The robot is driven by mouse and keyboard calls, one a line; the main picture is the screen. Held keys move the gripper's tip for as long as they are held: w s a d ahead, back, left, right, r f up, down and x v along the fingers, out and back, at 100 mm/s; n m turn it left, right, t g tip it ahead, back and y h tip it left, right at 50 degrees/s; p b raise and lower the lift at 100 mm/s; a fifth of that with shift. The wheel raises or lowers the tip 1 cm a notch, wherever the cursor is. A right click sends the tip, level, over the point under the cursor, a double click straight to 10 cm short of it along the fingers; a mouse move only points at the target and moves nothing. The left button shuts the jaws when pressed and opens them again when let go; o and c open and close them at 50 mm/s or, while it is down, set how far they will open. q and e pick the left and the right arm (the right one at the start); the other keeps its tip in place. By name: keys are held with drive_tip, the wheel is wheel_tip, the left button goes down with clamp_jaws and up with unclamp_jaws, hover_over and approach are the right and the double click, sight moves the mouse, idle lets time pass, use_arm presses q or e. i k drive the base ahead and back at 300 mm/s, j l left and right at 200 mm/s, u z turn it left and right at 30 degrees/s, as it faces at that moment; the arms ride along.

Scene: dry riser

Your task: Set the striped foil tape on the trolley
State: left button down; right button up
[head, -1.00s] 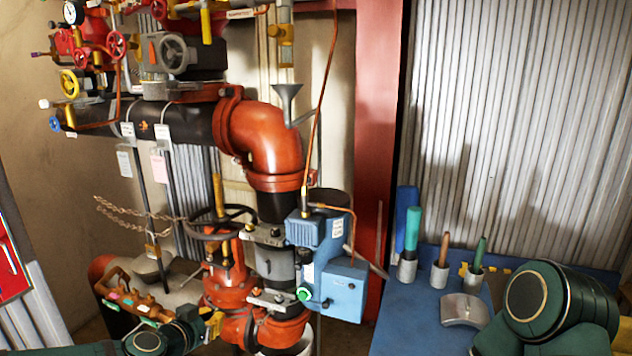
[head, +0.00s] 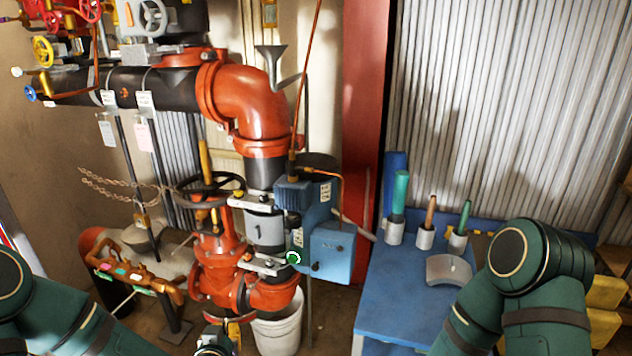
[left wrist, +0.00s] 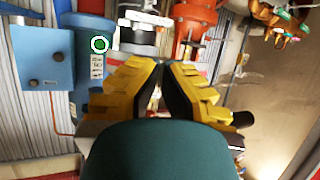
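I cannot make out the striped foil tape in either view. A blue flat-topped stand (head: 400,300), which may be the trolley, is at the right of the head view. My left gripper (head: 234,324) is low in the head view, below the red valve and partly cut off by the lower edge. In the left wrist view its yellow fingers (left wrist: 160,66) meet or nearly meet at the tips, and I see nothing between them. My right arm shows at the lower right, but its gripper is out of view.
The blue top carries grey cups with tool handles (head: 427,236) and a grey curved shell (head: 449,270). Red pipework with a blue actuator box (head: 332,252) stands left of it. A white bucket (head: 280,328) is on the floor. Yellow blocks (head: 606,292) are at the right edge.

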sight(390, 309)
drive_tip(key=i+z, duration=0.1)
drive_tip(key=z, duration=0.65)
